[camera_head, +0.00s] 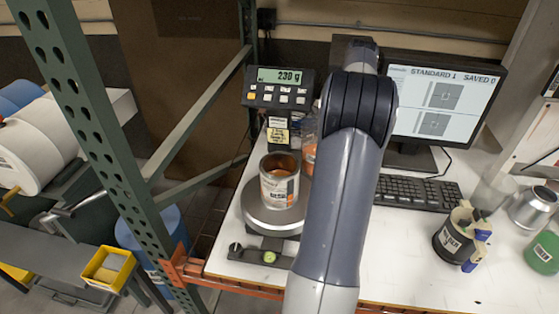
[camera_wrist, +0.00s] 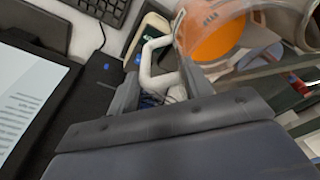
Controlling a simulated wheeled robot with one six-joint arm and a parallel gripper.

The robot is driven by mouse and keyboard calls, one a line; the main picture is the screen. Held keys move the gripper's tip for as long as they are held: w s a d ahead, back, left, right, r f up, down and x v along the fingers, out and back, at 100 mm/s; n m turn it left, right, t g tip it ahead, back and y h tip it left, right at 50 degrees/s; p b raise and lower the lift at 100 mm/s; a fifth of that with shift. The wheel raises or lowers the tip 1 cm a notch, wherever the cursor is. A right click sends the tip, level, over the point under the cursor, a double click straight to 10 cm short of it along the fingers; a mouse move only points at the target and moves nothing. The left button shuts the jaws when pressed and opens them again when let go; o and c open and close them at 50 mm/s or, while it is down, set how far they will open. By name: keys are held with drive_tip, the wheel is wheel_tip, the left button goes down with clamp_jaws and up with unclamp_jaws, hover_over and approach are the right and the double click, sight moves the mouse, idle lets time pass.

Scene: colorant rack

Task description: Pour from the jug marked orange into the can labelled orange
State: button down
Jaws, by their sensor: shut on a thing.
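The open metal can (camera_head: 280,188) stands upright on the round scale plate (camera_head: 257,217); orange-brown colour shows inside it, and its label is too small to read surely. The clear jug (camera_head: 308,155) is just behind and right of the can, mostly hidden by my arm. In the wrist view my gripper (camera_wrist: 160,84) is shut on the white handle of the jug (camera_wrist: 222,38), which holds orange liquid. The jug looks tilted there. A grey round rim (camera_wrist: 286,14) beside it is perhaps the can. I cannot tell whether liquid is flowing.
The scale display (camera_head: 280,76) reads 230 g. A monitor (camera_head: 440,100) and keyboard (camera_head: 417,193) are on the right of the white bench. A dark can (camera_head: 452,240), a silver vessel (camera_head: 532,207) and a green container (camera_head: 545,250) stand farther right. A green rack post (camera_head: 95,120) rises at left.

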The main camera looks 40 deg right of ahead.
drive_tip(key=shift+a+r, duration=0.1)
drive_tip(key=shift+a, duration=0.05)
drive_tip(key=shift+a+r+h, duration=0.25)
drive_tip(key=shift+a+h, duration=0.5)
drive_tip(key=shift+h, duration=0.15)
drive_tip(key=shift+a+r+h, duration=0.25)
drive_tip(key=shift+r+h, duration=0.05)
drive_tip(key=a+r+h, duration=0.6)
drive_tip(key=a+r, duration=0.2)
drive_tip(key=r, duration=0.1)
drive_tip(key=shift+r+n+h, duration=0.25)
drive_tip(key=shift+n+h, duration=0.15)
drive_tip(key=shift+w+a+h, duration=0.1)
drive_tip(key=shift+a+h, duration=0.3)
drive_tip(key=shift+a, duration=0.05)
idle(0.3)
drive_tip(key=shift+a+f+h+b, duration=0.1)
drive_tip(key=shift+a+h+b, duration=0.9)
drive_tip(key=shift+b, duration=1.9)
idle(1.7)
